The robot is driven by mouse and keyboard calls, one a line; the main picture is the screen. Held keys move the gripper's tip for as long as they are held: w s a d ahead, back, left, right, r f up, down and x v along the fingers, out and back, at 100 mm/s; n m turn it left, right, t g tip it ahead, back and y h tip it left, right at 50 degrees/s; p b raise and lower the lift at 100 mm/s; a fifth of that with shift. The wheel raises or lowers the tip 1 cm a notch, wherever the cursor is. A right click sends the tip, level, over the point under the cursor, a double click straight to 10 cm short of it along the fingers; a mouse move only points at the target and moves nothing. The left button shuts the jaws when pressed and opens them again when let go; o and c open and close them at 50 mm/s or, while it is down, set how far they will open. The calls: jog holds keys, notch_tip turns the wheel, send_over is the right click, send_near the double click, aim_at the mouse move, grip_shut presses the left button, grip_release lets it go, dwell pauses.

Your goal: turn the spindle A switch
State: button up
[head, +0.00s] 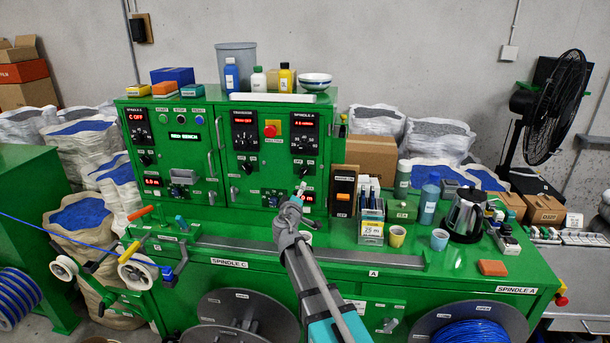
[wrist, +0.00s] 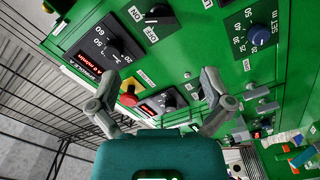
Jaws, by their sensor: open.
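The spindle A module (head: 305,130) is the right one on the green panel in the head view, with a red display over a black dial. Its small black switch (head: 298,163) sits below the dial. My gripper (head: 298,190) is in front of the panel, below the switch in the head view. In the wrist view its two fingers (wrist: 160,88) are spread and empty, apart from the knob.
A red stop button (head: 270,131) sits left of the spindle A module; it shows between my fingers in the wrist view (wrist: 128,97). A blue SET knob (wrist: 264,38) is at upper right there. Right of the arm stand an orange-switch box (head: 343,190), cups and a kettle (head: 465,213).

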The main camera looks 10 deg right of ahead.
aim_at(304, 175)
jog(key=x, duration=1.3)
jog(key=shift+w+d, duration=0.1)
jog(key=shift+w, duration=0.25)
jog(key=c, duration=1.1)
jog(key=shift+d, duration=0.15)
jog(key=shift+c, duration=0.2)
